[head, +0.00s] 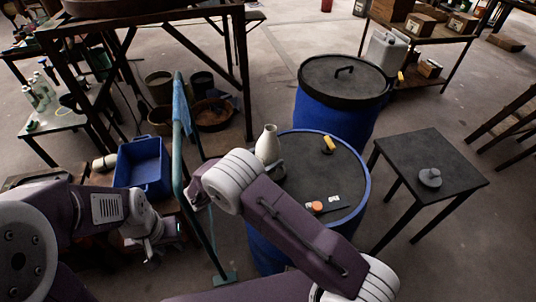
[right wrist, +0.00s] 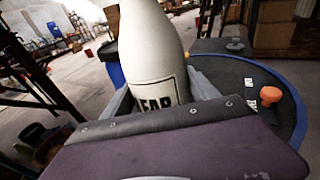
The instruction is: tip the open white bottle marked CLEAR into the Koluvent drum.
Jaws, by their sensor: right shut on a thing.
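The white bottle (head: 268,146) is upright in my right gripper (head: 272,168), at the left rim of the nearer blue drum. In the right wrist view the bottle (right wrist: 150,50) stands between the fingers (right wrist: 160,98), with the label letters "EAR" showing and its top cut off. The nearer blue drum (head: 365,190) has a dark top; a second blue drum (head: 310,108) behind it has a black lid with a handle. No Koluvent name is readable on either. My left gripper (head: 155,240) is at the lower left, away from the bottle; its fingers are unclear.
On the nearer drum's top are a yellow fitting (head: 328,144), an orange cap (head: 317,206) and small white labels (head: 334,199). A dark table (head: 425,155) stands right, a green post (head: 180,150) left, and a blue bin (head: 143,165) further left.

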